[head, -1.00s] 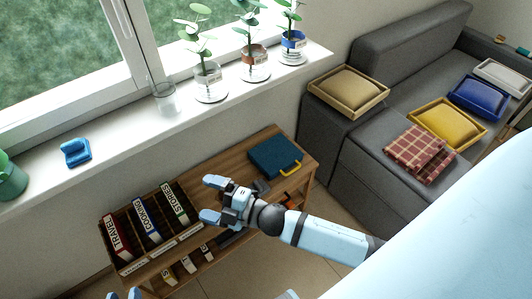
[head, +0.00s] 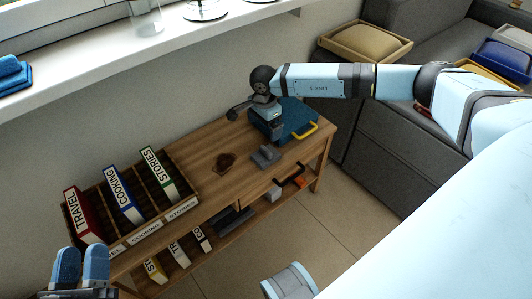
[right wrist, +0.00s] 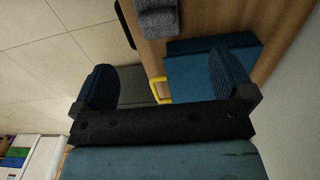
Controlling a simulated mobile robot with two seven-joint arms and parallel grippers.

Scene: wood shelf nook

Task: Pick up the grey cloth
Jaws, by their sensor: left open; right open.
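The folded grey cloth (head: 266,156) lies on the wooden table (head: 205,150), just in front of the blue case (head: 300,117). It also shows at the top edge of the right wrist view (right wrist: 158,18). My right gripper (head: 273,136) points down beside the blue case, a little behind the cloth in the head view. My left gripper (head: 81,262) is at the lower left, open and empty.
A wooden rack (head: 180,207) of labelled binders stands on the table's left part. A brown stain (head: 223,162) lies left of the cloth. The case has a yellow handle (head: 304,131). A windowsill (head: 110,55) runs behind; a grey sofa (head: 365,125) stands at right.

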